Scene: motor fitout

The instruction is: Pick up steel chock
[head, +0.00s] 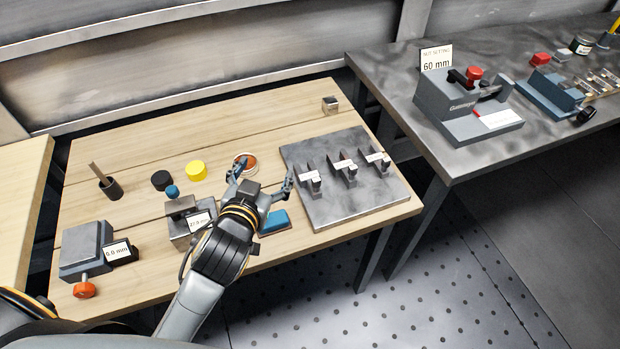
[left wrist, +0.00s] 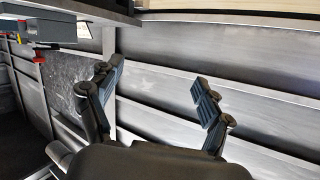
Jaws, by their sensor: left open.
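A small steel block (head: 330,105), which looks like the steel chock, sits near the back right edge of the wooden table. My left gripper (head: 264,174) is above the table, in front of and to the left of the block. Its fingers are spread apart with nothing between them, and a clear gap lies between it and the block. In the left wrist view the same open fingers (left wrist: 156,92) show against the grey wall. The block cannot be made out there. My right gripper is not in view.
A steel plate (head: 325,206) with several labelled dark brackets lies to the gripper's right. A grey bench (head: 450,150) with a gauge (head: 465,110) stands right.

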